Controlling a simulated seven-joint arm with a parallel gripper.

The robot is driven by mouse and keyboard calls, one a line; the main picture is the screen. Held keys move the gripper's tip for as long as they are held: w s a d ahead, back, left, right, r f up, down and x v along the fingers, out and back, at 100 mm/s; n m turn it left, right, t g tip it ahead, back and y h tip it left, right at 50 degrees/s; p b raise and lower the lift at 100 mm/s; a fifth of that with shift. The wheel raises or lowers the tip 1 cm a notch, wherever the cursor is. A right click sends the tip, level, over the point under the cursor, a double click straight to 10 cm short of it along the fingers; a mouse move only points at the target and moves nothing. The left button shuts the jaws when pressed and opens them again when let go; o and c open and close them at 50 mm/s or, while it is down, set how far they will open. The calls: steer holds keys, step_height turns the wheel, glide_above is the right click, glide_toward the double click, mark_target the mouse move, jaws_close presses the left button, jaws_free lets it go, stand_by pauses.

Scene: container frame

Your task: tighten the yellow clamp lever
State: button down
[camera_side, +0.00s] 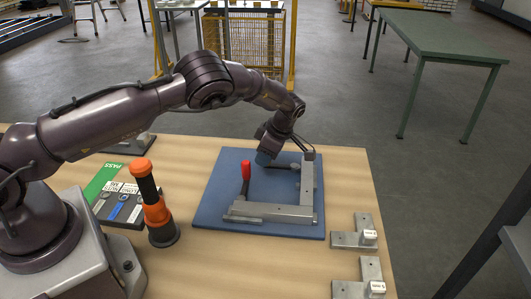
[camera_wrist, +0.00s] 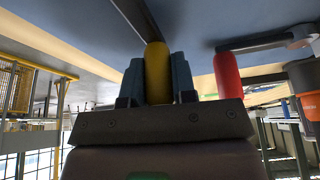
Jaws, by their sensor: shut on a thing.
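My gripper (camera_side: 265,158) reaches down over the far side of the blue mat (camera_side: 213,200). In the wrist view its two blue fingers (camera_wrist: 157,80) are shut on the yellow clamp lever (camera_wrist: 157,62), one on each side of its handle. In the side view the yellow handle is hidden by my gripper. A red clamp lever (camera_side: 246,171) stands upright on the mat, left of my gripper, and shows right of the fingers in the wrist view (camera_wrist: 228,75). Grey metal bars (camera_side: 275,213) form a corner at the mat's near right.
An orange and black tool (camera_side: 156,212) stands upright left of the mat, beside a dark labelled tray (camera_side: 119,205) and a green PASS strip (camera_side: 103,181). Two grey metal corner pieces (camera_side: 352,240) (camera_side: 352,289) lie at the table's right. Bare wood surrounds the mat.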

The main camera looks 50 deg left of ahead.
mark_target(283, 167)
steer(key=shift+d, duration=0.1)
stand_by(0.4)
steer(key=c, duration=0.9)
jaws_free()
steer(key=v, duration=1.3)
steer(key=shift+s+r, duration=0.1)
